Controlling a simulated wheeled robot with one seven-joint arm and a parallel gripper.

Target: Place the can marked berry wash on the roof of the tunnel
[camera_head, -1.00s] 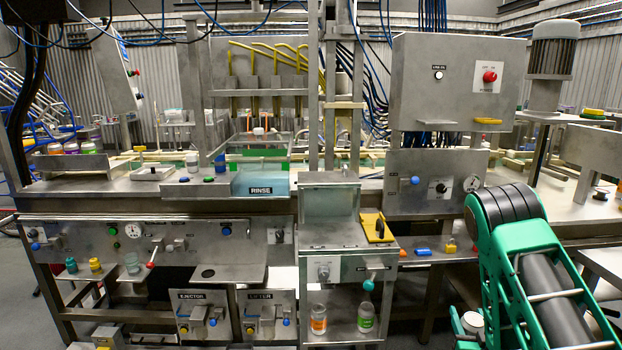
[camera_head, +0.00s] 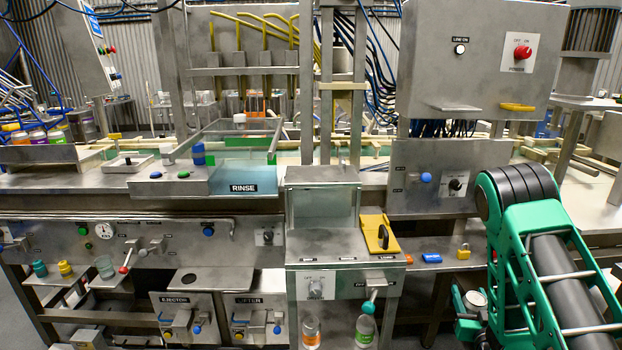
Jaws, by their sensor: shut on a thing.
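My gripper (camera_head: 468,318) is low at the right, left of my green arm, and is only partly visible. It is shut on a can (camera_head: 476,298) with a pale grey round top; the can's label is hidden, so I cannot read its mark. The tunnel (camera_head: 245,178) is the box with greenish clear walls marked RINSE, left of centre on the machine bench. Its roof (camera_head: 222,131) looks flat and clear, with a small white-topped thing (camera_head: 240,118) at its far side. My gripper is well to the right of the tunnel, lower and nearer to me.
A metal housing (camera_head: 322,210) and a yellow plate with a black handle (camera_head: 378,235) stand between my gripper and the tunnel. Posts (camera_head: 327,90) rise behind. Several coloured cans (camera_head: 38,137) stand at far left. Orange-labelled (camera_head: 311,332) and green-labelled (camera_head: 364,331) bottles stand on a low shelf.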

